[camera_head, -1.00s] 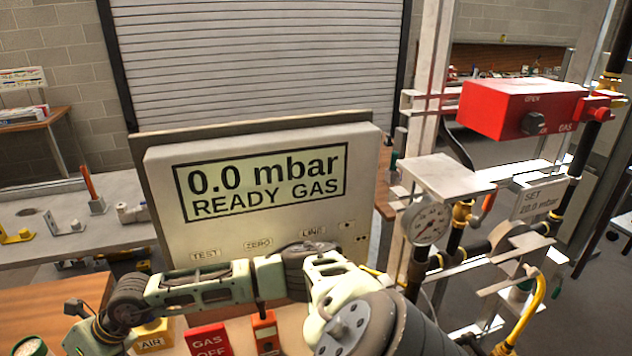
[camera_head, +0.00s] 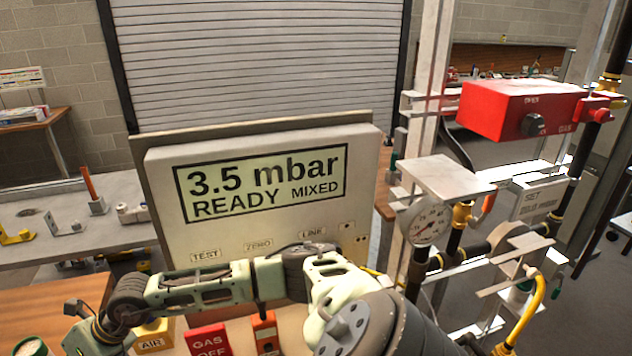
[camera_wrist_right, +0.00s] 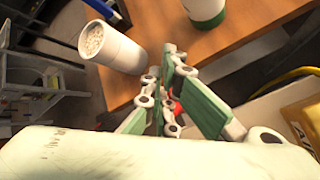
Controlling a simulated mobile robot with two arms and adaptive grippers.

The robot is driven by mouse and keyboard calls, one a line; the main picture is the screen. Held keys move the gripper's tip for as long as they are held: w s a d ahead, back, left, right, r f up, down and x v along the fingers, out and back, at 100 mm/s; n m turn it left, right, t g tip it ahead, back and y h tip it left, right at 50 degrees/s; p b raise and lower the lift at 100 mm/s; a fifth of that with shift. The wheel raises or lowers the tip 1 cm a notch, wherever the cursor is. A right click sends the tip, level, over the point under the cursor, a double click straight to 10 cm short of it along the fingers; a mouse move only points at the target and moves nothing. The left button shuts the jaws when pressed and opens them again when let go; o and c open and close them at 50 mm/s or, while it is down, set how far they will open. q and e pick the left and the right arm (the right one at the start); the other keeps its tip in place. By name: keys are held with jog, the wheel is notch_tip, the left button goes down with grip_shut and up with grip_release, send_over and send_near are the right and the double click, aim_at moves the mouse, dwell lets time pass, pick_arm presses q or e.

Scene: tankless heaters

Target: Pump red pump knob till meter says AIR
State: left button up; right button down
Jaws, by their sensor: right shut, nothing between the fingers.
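The meter (camera_head: 262,185) is a large pale panel in the head view. Its display reads "3.5 mbar READY MIXED". My right arm crosses in front of the panel's lower edge towards the lower left, and its gripper is below the head view. In the right wrist view my right gripper (camera_wrist_right: 172,88) is shut, with its green-sided fingers close together. A small red patch (camera_wrist_right: 171,104), perhaps the red pump knob, shows among the fingers. The rest of it is hidden, and I cannot tell whether the fingers touch it. My left gripper is not in view.
A yellow AIR label (camera_head: 155,341) and a red GAS OFF block (camera_head: 208,340) stand below the panel. A pressure gauge (camera_head: 427,222) and pipes are to the right. A white speckled cup (camera_wrist_right: 112,46) and a green-and-white container (camera_wrist_right: 206,9) are near the right gripper.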

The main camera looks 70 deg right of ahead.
jog(key=shift+r, duration=0.25)
notch_tip(320, 180, up, 6)
jog(key=p, duration=0.4)
dwell(0.3)
dwell(0.3)
jog(key=shift+r+p, duration=0.15)
jog(key=shift+p, duration=0.2)
dwell(1.2)
